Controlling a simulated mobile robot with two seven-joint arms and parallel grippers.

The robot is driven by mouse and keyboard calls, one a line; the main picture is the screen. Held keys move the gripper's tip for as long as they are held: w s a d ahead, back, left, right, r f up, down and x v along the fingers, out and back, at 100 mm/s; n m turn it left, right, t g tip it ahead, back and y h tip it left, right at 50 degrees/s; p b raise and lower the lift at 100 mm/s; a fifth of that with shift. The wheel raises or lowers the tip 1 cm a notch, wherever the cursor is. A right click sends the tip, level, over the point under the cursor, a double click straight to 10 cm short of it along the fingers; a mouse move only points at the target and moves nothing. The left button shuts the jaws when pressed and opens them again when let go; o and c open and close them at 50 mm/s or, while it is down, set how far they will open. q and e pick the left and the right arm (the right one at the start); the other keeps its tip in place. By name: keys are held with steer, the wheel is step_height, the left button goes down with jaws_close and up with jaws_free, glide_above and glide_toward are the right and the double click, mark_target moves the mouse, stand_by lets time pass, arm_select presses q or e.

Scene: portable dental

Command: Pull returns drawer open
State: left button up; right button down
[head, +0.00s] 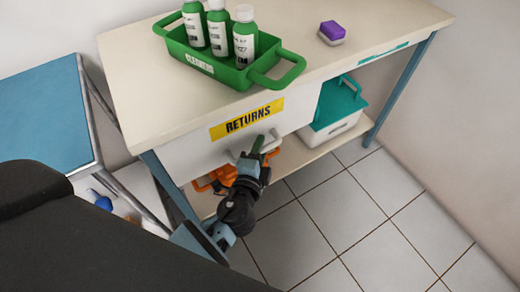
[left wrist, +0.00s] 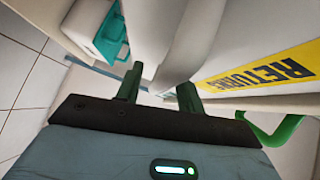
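The returns drawer (head: 205,153) is a white front under the bench top, with a yellow RETURNS label (head: 247,118). It looks shut or nearly shut. Its pale bar handle (head: 272,142) sits below the label. My left gripper (head: 257,146) is at this handle, its green fingers pointing toward the drawer front. In the left wrist view, the two fingers (left wrist: 162,78) stand apart, and the pale handle (left wrist: 184,52) runs to the space between their tips. I cannot tell whether they touch it. The label (left wrist: 268,72) shows at the right there. My right gripper is not in view.
A green tray (head: 215,68) with white-labelled bottles and a purple-and-grey block (head: 331,32) stand on the bench. Below are a teal-lidded box (head: 336,110) and an orange item (head: 204,184). A blue-topped table (head: 45,115) stands left. The tiled floor in front is clear.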

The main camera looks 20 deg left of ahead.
arm_select(q)
jaws_close()
stand_by(0.4)
steer(key=shift+s+d, duration=0.1)
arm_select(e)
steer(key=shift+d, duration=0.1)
